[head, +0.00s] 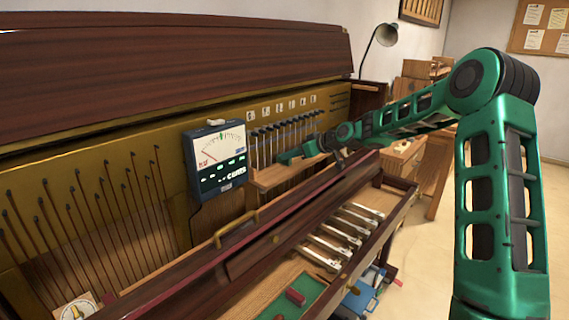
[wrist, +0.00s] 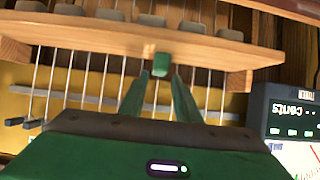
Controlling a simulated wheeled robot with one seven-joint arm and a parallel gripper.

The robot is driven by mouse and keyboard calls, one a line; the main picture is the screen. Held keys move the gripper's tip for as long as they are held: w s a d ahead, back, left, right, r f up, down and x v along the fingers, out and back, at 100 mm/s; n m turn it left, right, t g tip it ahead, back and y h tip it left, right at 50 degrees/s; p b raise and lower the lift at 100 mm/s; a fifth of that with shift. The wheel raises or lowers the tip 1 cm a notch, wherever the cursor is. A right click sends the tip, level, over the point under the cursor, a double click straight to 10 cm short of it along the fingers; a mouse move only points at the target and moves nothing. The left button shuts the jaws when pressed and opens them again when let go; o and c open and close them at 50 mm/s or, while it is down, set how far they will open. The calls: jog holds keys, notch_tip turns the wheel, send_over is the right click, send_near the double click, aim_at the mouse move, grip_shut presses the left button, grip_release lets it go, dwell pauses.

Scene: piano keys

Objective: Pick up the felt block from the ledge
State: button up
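The felt block (wrist: 161,64) is a small green block at the front edge of the wooden ledge (wrist: 225,52), seen in the wrist view. My gripper (wrist: 160,76) points at it with two green fingers, one on each side of the block's near end. The fingers are apart, with a narrow gap showing beside the block, so the gripper looks open and not closed on it. In the head view my gripper (head: 287,156) is at the ledge (head: 275,178), in front of the piano, and the felt block cannot be made out there.
A tuner box with a dial (head: 217,158) stands just left of the ledge; it also shows in the wrist view (wrist: 292,120). Metal rods and several grey hammer-like blocks (wrist: 190,27) lie behind the ledge. A dark wooden rail (head: 300,225) runs below, near my arm.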

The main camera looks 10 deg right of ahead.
jog(key=x, duration=0.5)
jog(key=shift+d+f, duration=0.15)
jog(key=shift+d, duration=0.05)
grip_shut()
